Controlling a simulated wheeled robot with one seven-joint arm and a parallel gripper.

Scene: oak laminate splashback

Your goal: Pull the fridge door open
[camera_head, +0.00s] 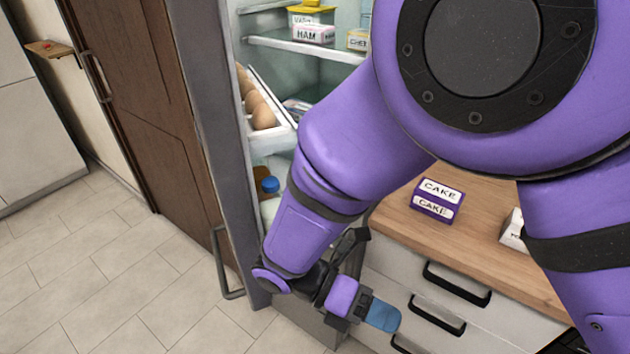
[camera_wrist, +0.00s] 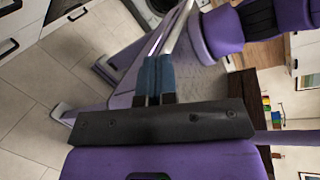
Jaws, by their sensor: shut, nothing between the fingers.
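The fridge door (camera_head: 212,130) stands open at the left in the head view, with its grey edge towards me and its handle (camera_head: 226,265) low on its left, outer side. Its inner side carries a rack of eggs. The lit fridge interior (camera_head: 300,65) shows behind my arm. My gripper (camera_head: 382,315) is shut and empty, right of the door's near edge and apart from the handle, in front of the drawers. Its blue fingers are together in the wrist view (camera_wrist: 155,78). My arm hides part of the door's inner side and the interior.
A wooden counter (camera_head: 390,215) with a cake box (camera_head: 437,200) stands at the right, above drawers with black handles (camera_head: 456,285). A brown wooden door (camera_head: 140,90) is at the left. The tiled floor (camera_head: 90,270) is clear at the lower left.

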